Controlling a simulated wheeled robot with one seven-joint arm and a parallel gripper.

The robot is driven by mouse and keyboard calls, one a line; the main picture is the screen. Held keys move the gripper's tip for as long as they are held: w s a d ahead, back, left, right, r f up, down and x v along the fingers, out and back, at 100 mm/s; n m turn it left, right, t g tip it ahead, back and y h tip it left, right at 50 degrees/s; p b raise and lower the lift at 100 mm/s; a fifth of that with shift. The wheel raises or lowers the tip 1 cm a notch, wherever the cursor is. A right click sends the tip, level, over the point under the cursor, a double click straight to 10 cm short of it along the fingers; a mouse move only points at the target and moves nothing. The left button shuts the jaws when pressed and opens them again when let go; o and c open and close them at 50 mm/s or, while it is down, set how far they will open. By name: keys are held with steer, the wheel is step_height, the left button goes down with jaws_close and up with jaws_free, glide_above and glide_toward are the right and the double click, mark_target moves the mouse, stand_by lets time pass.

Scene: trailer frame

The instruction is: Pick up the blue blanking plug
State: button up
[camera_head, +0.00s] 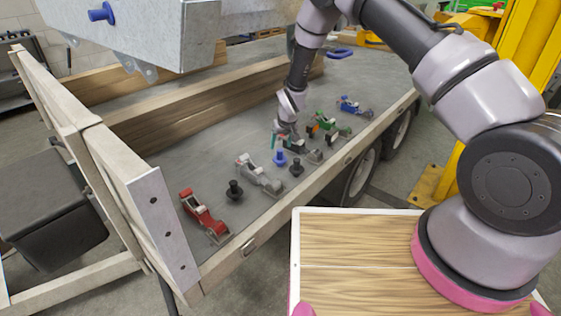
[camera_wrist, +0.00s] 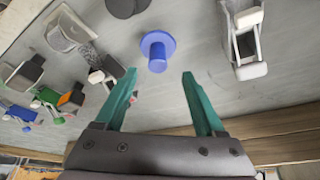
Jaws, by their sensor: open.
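The blue blanking plug (camera_head: 280,158) stands on the grey trailer bed, in the row of small parts near the side rail. In the wrist view the blue plug (camera_wrist: 156,50) shows as a round flange with a cylindrical stem, just beyond the fingertips and roughly centred between them. My gripper (camera_wrist: 158,74) has two green fingers spread apart with nothing between them. In the head view my gripper (camera_head: 284,138) is low over the bed, right by the plug; the exact gap is hard to tell. Another blue plug-like part (camera_head: 101,13) sits on the raised metal box.
A grey clamp (camera_head: 258,174) and two black plugs (camera_head: 234,190) (camera_head: 297,167) stand close by. A red clamp (camera_head: 204,216) is nearer the front; green (camera_head: 330,125) and blue (camera_head: 353,106) clamps lie farther back. The wooden side rail (camera_head: 310,189) edges the bed.

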mark_target(280, 150)
steer(key=x, duration=0.5)
steer(key=shift+d+f, duration=0.15)
steer(key=shift+f, duration=0.05)
jaws_close()
